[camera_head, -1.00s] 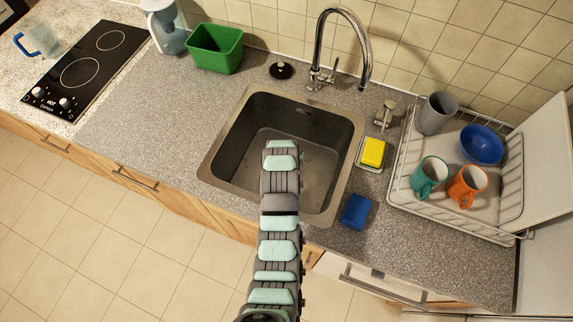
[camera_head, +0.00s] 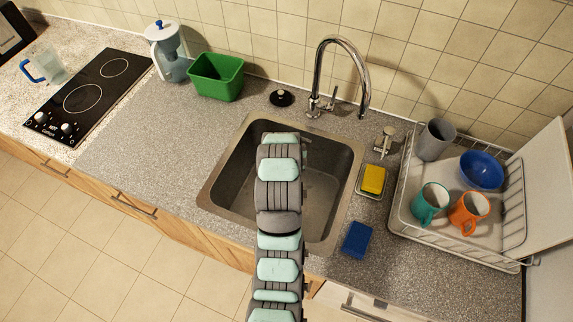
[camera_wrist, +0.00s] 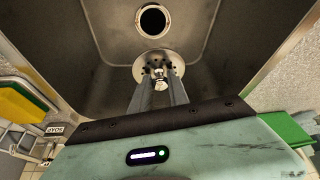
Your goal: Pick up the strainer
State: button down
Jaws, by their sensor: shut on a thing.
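The strainer (camera_wrist: 142,68) is a small round metal disc with dark holes and a central knob, seen in the wrist view. My gripper (camera_wrist: 158,76) is shut on its knob, with the two fingers close together. The strainer is in front of the sink floor, and the dark round drain hole (camera_wrist: 153,20) shows open just beyond it. I cannot tell exactly how far it is above the floor. In the head view my arm reaches over the grey sink (camera_head: 325,180), and it hides the gripper and the strainer.
A tall curved faucet (camera_head: 366,75) stands behind the sink. A yellow sponge (camera_head: 373,179), a blue sponge (camera_head: 357,239) and a dish rack (camera_head: 408,190) with mugs and a bowl are to the right. A black stopper (camera_head: 281,98) and a green bin (camera_head: 216,78) stand behind.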

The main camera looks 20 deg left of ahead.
jog(key=shift+r+p, duration=0.55)
jog(key=shift+r, duration=0.95)
